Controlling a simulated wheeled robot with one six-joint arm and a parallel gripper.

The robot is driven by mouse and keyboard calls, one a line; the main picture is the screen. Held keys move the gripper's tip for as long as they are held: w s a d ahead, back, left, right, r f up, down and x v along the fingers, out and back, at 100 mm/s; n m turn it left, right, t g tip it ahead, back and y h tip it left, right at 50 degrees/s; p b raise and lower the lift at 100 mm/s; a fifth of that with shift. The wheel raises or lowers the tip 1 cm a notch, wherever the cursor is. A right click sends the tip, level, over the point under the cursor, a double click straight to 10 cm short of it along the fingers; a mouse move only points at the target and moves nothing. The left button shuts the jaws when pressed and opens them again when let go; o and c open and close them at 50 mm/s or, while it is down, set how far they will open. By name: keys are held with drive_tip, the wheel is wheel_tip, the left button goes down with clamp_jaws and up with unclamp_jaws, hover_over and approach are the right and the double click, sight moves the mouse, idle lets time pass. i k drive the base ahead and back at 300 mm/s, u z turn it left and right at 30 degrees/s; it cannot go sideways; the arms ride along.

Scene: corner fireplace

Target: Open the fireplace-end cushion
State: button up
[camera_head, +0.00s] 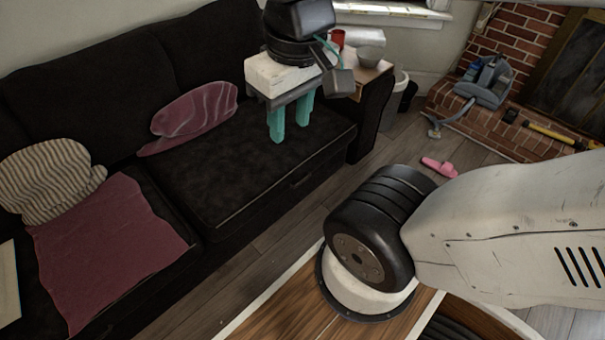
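The fireplace-end seat cushion (235,185) is a dark, flat pad on the black sofa, at the end nearer the brick fireplace. It lies level, and no gap shows under its front edge. My gripper (290,128) points down over the far right part of this cushion. Its two teal fingers are apart, with nothing visible between them. I cannot tell whether the fingertips touch the cushion.
A mauve pillow (200,112) rests against the sofa back. A striped pillow (45,182) and mauve cloth (110,250) lie left. A side table (376,75) holds a bowl (369,56). A pink object (438,166) lies on the floor. A vacuum (487,82) stands on the hearth.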

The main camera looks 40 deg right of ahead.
sight(221, 179)
drive_tip(key=k, duration=1.2)
drive_tip(key=z, duration=0.65)
drive_tip(key=i, duration=1.45)
drive_tip(key=u, duration=0.6)
